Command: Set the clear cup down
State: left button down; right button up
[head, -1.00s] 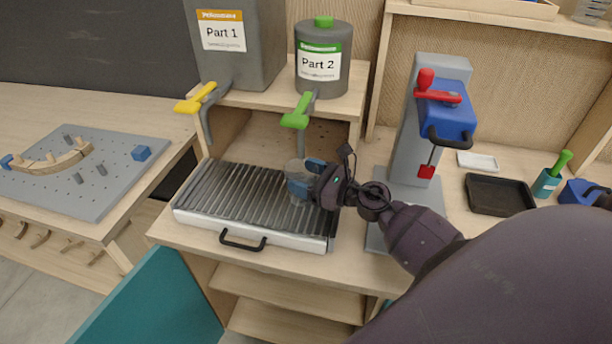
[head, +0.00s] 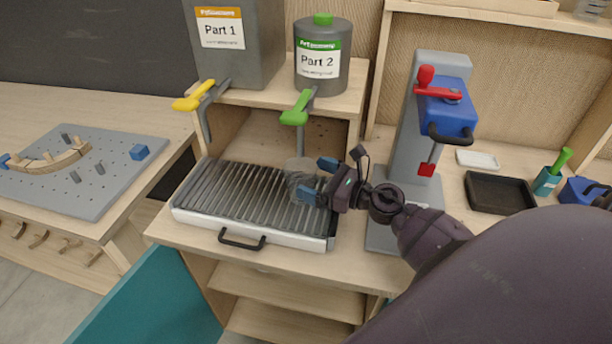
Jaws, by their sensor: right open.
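The clear cup (head: 297,172) stands on the ribbed grey grate of the drip tray (head: 200,213), below the green tap of the Part 2 container. It is see-through and its outline is faint. My right gripper (head: 318,178) is open just to the right of the cup, with its blue fingertips spread apart. The fingers overlap the cup's right edge in the picture, so I cannot tell whether they touch it. My left gripper is not in view.
The Part 2 container (head: 322,62) with its green tap (head: 297,112) and the Part 1 container (head: 228,45) stand on the shelf above. A grey press (head: 410,140) with a blue head is right of my gripper. A black tray (head: 498,193) lies farther right.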

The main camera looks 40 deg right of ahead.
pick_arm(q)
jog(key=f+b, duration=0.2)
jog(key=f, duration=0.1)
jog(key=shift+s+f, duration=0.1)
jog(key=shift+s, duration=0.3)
pick_arm(e)
jog(key=v, duration=0.9)
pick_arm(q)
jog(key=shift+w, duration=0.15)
pick_arm(e)
jog(key=shift+s, duration=0.1)
